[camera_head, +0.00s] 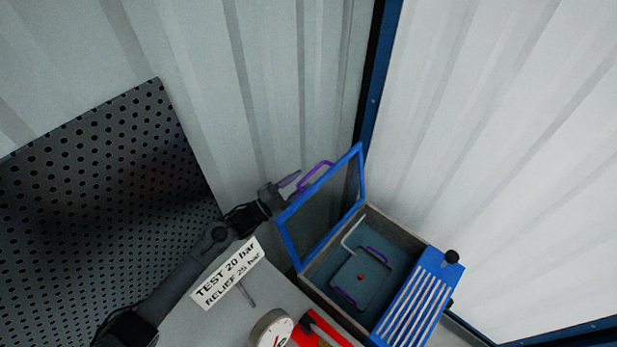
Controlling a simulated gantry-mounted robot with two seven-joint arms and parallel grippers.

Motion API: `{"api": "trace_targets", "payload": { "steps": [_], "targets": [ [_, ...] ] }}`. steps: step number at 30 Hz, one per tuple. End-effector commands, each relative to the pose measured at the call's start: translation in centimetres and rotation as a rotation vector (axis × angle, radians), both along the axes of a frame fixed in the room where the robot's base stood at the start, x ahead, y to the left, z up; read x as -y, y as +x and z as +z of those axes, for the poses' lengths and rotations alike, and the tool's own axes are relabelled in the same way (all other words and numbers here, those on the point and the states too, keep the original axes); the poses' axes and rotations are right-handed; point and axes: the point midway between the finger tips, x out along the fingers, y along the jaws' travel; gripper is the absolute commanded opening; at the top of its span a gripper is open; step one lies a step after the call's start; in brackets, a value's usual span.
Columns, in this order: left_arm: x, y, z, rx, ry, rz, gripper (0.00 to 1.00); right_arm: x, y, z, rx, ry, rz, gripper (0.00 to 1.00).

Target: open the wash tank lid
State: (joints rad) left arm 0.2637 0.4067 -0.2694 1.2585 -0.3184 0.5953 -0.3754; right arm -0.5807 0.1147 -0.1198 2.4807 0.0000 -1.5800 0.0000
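The wash tank (330,297) is a grey open box at the lower centre right. Its blue-framed lid (290,238) stands raised, tilted up on the tank's left side, with a dark panel inside the frame. A purple handle (314,174) sits on the lid's upper outer side. My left gripper (290,182) is at the lid's outer left side, close to the handle. Its fingers are small and seen edge-on, so I cannot tell whether they are open or touch the handle. My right gripper is out of view.
Inside the tank lies a plate with purple handles (374,256) and a red dot. A blue slatted rack (420,300) adjoins the tank's right side. A sign (226,272), a gauge (270,330) and a red object (325,328) stand in front. Corrugated walls close behind.

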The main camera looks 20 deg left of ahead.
Motion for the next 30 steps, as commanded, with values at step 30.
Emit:
{"api": "trace_targets", "payload": {
  "steps": [30],
  "targets": [
    [2.2,2.9,1.1,0.000,0.000,0.000,0.00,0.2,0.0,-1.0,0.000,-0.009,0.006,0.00]
  ]
}}
